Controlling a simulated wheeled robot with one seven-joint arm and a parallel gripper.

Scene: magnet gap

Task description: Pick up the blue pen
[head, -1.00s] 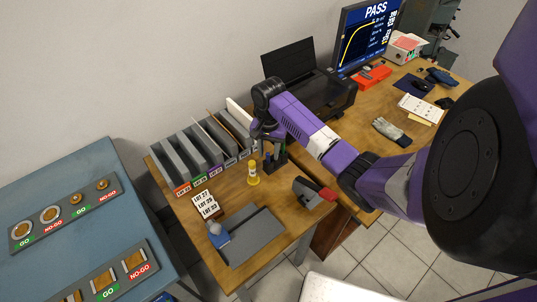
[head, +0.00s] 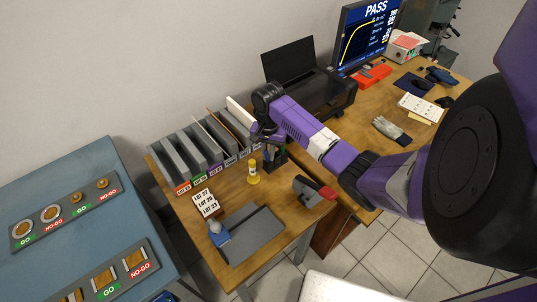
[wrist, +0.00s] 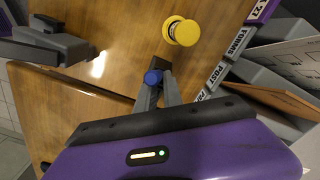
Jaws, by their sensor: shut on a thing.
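The blue pen (wrist: 152,77) shows in the wrist view as a round blue end between the grey fingertips of my gripper (wrist: 160,85). The gripper is shut on it. The rest of the pen is hidden by the fingers.
A red and grey tool (head: 314,192) lies to the right. A black printer (head: 318,95) stands behind. The grey tray (head: 252,238) is at the front.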

